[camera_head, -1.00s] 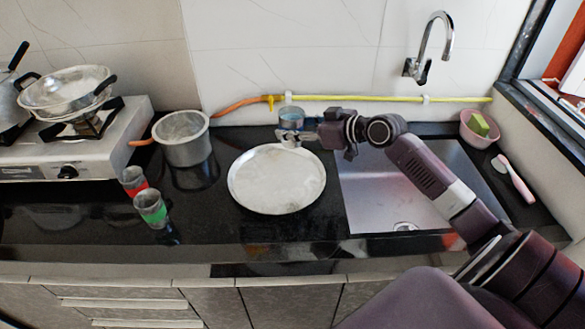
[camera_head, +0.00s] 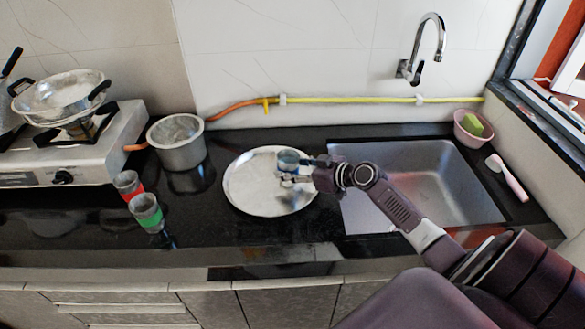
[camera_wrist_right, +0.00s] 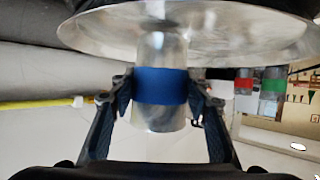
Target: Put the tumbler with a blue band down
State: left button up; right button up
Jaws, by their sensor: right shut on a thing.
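The steel tumbler with a blue band (camera_head: 287,160) is in my right gripper (camera_head: 298,172), over the right part of the round steel plate (camera_head: 250,195). In the right wrist view the tumbler (camera_wrist_right: 160,118) is between the two fingers of my right gripper (camera_wrist_right: 161,100), which are shut on it at the blue band. The plate (camera_wrist_right: 240,42) fills the top of that view, and the tumbler's end reaches up to it in the picture. I cannot tell whether they touch. The tumbler looks upright. My left gripper is not in view.
A tumbler with a red band (camera_head: 128,185) and one with a green band (camera_head: 146,212) stand left of the plate. A steel pot (camera_head: 177,150) stands behind them. The sink (camera_head: 440,190) is to the right. Dark counter (camera_head: 215,232) in front of the plate is clear.

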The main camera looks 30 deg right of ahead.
jog(key=shift+f+b, duration=0.25)
jog(key=shift+b, duration=0.2)
jog(key=o, duration=1.5)
jog(key=shift+c, duration=0.2)
jog(key=shift+r, duration=0.1)
jog(key=shift+r+p, duration=0.15)
jog(key=shift+p, duration=0.2)
jog(key=shift+s+r, duration=0.1)
jog(key=shift+s, duration=0.05)
jog(key=b+v, duration=0.2)
jog(key=v, duration=0.9)
jog(key=shift+s+d, duration=0.2)
jog(key=shift+s, duration=0.1)
